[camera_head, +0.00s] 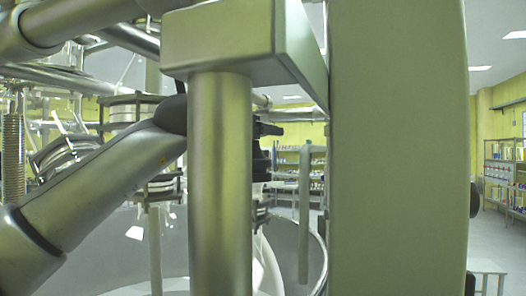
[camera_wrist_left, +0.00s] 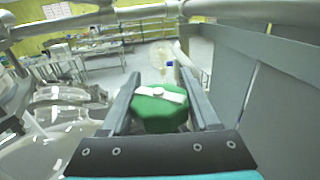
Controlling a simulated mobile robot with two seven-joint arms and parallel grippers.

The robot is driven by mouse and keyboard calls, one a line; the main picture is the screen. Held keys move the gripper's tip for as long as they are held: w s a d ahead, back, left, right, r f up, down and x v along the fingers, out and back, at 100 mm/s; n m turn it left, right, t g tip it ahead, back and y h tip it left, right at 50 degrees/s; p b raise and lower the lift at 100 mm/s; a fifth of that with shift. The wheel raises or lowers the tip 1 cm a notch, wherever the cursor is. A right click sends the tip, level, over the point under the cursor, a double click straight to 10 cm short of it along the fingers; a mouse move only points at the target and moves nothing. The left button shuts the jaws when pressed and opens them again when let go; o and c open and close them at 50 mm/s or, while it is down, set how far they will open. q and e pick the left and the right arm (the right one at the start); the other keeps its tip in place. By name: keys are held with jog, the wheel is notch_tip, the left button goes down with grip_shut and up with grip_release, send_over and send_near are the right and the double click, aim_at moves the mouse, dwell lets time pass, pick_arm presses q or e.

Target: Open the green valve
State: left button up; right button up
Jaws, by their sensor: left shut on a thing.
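The green valve (camera_wrist_left: 158,119) is a round green knob with a white bar across its top, seen in the left wrist view. My left gripper (camera_wrist_left: 159,84) has one dark finger on each side of the knob and is shut on it. The knob's lower edge is hidden by the gripper's dark body. In the head view a grey arm link (camera_head: 105,185) comes in from the left, and a metal post and beam hide the valve. My right gripper is in neither view.
A wide grey panel (camera_head: 398,150) blocks the right of the head view. Glassware (camera_wrist_left: 62,100) and a large glass vessel (camera_wrist_left: 45,150) lie left of the gripper in the wrist view. Shelves (camera_head: 500,165) stand far back, with open floor before them.

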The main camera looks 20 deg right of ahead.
pick_arm(q)
jog(key=shift+w+a+f+n+t+y+b, duration=0.1)
jog(key=shift+n+t+y+b, duration=0.55)
jog(key=shift+b, duration=0.4)
jog(key=shift+w+a+f+n+t+y+b, duration=0.1)
jog(key=shift+n+t+y+b, duration=0.35)
jog(key=shift+y+b, duration=0.45)
jog(key=shift+a+n+t+y+b, duration=0.2)
jog(key=shift+n+t+y+b, duration=0.5)
jog(key=shift+n+y+b, duration=0.4)
jog(key=shift+w+a+r+n+t+y, duration=0.15)
jog(key=shift+n+t+y, duration=0.15)
jog(key=shift+y, duration=0.35)
jog(key=shift+a+r+n+t+y, duration=0.1)
jog(key=shift+n+t+y, duration=0.1)
jog(key=shift+n+y, duration=0.3)
jog(key=n+y, duration=0.1)
jog(key=y, duration=0.1)
jog(key=n+y+p, duration=0.1)
jog(key=y, duration=0.1)
jog(key=shift+w+a+t, duration=0.1)
jog(key=shift+a+t, duration=0.2)
jog(key=shift+a, duration=0.1)
jog(key=shift+a+n+y, duration=0.1)
jog(key=shift+n+y, duration=0.3)
jog(key=shift+y+p, duration=0.3)
jog(key=shift+y, duration=0.1)
jog(key=o, duration=1.4)
